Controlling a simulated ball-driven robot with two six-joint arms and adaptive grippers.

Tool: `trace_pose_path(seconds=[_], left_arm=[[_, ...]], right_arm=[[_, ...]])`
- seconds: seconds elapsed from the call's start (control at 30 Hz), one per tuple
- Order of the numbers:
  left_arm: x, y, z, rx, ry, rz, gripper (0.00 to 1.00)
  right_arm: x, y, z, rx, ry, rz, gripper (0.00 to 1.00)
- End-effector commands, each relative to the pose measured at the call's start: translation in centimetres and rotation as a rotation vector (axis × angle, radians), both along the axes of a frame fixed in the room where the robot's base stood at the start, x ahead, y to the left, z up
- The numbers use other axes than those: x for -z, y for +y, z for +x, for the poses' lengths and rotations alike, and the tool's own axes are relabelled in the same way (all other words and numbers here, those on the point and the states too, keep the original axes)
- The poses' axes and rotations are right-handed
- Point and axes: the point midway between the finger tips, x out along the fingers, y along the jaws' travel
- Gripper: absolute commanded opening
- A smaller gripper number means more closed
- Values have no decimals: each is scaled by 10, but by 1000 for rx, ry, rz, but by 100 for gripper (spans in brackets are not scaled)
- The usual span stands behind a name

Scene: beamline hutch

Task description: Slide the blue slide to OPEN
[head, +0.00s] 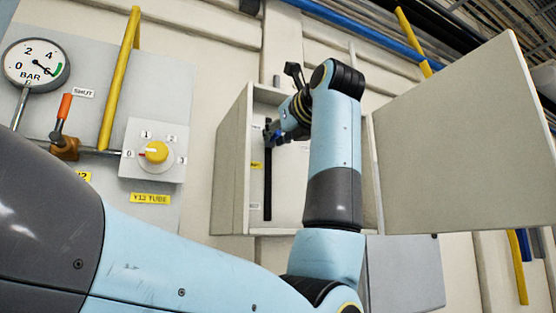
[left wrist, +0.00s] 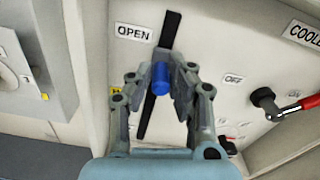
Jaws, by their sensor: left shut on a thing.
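The blue slide (left wrist: 160,78) is a small blue knob on an upright black track (head: 267,190) inside an open grey cabinet. My left gripper (head: 273,134) is at the track's upper part in the head view. In the left wrist view its two fingers (left wrist: 160,80) are closed on the blue slide from both sides. The OPEN label (left wrist: 132,33) is beside the track's top end, a little above the slide in that view. The lower track is partly hidden by the fingers there. My right gripper is not in view.
The cabinet door (head: 450,140) stands open on the right, close to my left arm. A red-handled lever (left wrist: 285,108) and an OFF label (left wrist: 233,79) are right of the track. A dial knob (head: 155,152), an orange-handled valve (head: 65,107) and a pressure gauge (head: 35,62) are left of the cabinet.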

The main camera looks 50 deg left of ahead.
Motion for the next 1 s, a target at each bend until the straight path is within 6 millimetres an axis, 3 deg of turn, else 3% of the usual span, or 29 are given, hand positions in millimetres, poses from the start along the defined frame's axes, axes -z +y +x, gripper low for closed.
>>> trace_pose_path(seconds=[0.2, 0.6, 0.63, 0.8, 1.0], left_arm=[[-23, 0, 0, 1, -1, -1, 0], [-26, 0, 1, 1, 0, 0, 0], [-26, 0, 1, 1, 1, 0, 18], [-26, -1, 1, 2, 1, 0, 40], [-26, -1, 1, 4, 1, 1, 40]], right_arm=[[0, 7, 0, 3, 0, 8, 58], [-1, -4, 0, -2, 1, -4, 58], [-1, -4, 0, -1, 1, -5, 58], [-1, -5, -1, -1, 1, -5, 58], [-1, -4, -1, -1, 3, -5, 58]])
